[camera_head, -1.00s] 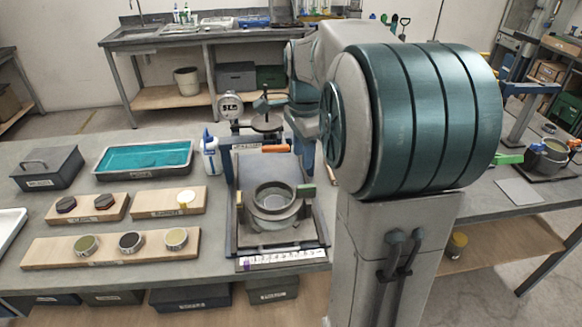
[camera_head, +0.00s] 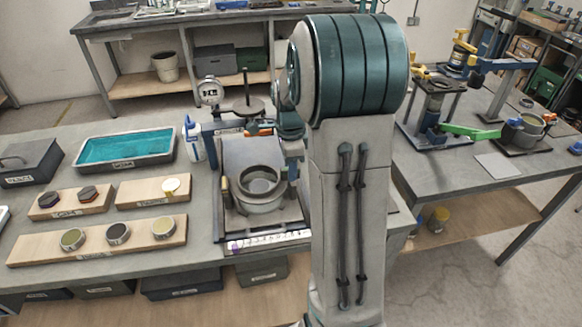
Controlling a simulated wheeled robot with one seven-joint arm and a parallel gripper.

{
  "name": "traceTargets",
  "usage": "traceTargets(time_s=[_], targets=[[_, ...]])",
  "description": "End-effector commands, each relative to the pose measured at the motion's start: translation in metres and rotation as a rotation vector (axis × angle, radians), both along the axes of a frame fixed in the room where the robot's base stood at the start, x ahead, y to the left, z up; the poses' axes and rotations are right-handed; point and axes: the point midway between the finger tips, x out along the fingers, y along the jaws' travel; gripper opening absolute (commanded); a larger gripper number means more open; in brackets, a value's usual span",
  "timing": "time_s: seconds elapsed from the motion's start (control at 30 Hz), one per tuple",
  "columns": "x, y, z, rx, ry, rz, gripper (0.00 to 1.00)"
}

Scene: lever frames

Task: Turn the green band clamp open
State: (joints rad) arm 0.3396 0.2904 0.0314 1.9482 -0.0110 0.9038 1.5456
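A green lever arm (camera_head: 470,131) reaches left from a round metal pot with a band (camera_head: 525,127) on the right-hand table. A second round metal pot (camera_head: 260,188) sits in a tray fixture on the left bench, with a brass-coloured post at its left side. I cannot tell for sure which of these bears the green band clamp. My arm stands upright in the middle and covers the right side of the fixture. My gripper's fingers cannot be made out; the wrist end is beside the fixture's back right, partly behind my arm.
An orange handle (camera_head: 260,132) is at the fixture's back. A teal-filled tray (camera_head: 125,148), wooden boards with round pieces (camera_head: 98,241) and a white bottle (camera_head: 193,140) stand to the left. A grey plate (camera_head: 497,165) lies on the right table. Floor shows at the lower right.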

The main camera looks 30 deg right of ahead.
Motion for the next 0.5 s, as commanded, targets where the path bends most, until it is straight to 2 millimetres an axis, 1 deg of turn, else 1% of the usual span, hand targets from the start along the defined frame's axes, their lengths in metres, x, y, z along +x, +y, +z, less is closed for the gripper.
traceTargets(time_s=[0.13, 0.43, 0.47, 0.5], targets=[[-0.0003, -0.0003, -0.0099, 0.000, 0.000, 0.000, 0.36], [-0.0003, -0.0001, -0.0118, 0.000, -0.001, 0.000, 0.36], [-0.0003, -0.0001, -0.0117, 0.000, -0.001, 0.001, 0.28], [-0.0003, -0.0001, -0.0117, 0.000, -0.001, 0.001, 0.17]])
